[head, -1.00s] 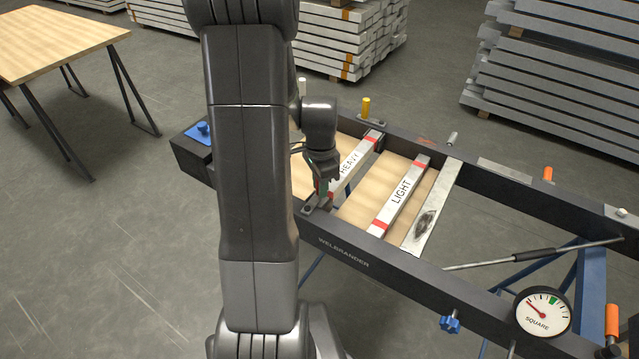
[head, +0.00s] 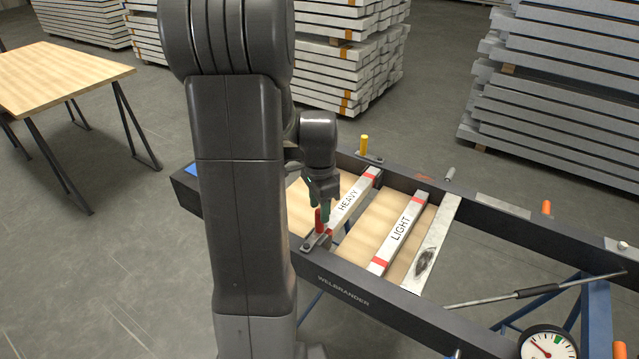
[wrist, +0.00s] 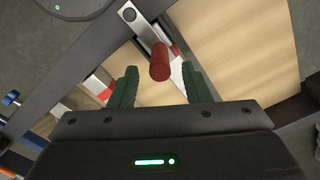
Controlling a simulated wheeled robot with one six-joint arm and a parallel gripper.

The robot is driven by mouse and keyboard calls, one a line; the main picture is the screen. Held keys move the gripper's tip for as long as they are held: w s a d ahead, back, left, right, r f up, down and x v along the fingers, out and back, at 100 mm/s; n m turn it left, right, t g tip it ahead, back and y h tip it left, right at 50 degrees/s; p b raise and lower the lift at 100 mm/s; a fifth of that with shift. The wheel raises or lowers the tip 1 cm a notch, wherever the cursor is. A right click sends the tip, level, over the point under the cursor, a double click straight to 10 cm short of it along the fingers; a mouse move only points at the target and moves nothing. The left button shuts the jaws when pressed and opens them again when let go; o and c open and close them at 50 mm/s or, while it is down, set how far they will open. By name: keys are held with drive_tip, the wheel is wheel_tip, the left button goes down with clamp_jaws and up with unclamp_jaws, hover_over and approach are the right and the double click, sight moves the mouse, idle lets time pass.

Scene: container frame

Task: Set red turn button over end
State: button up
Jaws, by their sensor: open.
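The red turn button (head: 318,222) is an upright red peg on a metal plate (head: 316,242) on the near rail of the frame, by the near end of the HEAVY bar (head: 350,200). In the wrist view the red button (wrist: 160,63) shows between and just beyond my two green fingertips. My gripper (head: 322,196) is open, pointing down at the button; it also shows in the wrist view (wrist: 158,80). The fingers hold nothing, and I cannot tell whether they touch the peg. The exact set of the plate over the bar end is partly hidden.
A yellow button (head: 364,144) stands on the far rail. The LIGHT bar (head: 401,235) and a stained plate (head: 430,250) lie to the right. A gauge (head: 548,344) hangs at the near right. A wooden table (head: 55,78) stands at the left.

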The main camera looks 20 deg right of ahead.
sight(319, 221)
wheel_tip(319, 221, up, 8)
drive_tip(key=shift+r, duration=0.15)
idle(0.5)
wheel_tip(319, 221, down, 14)
drive_tip(key=shift+r, duration=0.1)
idle(0.4)
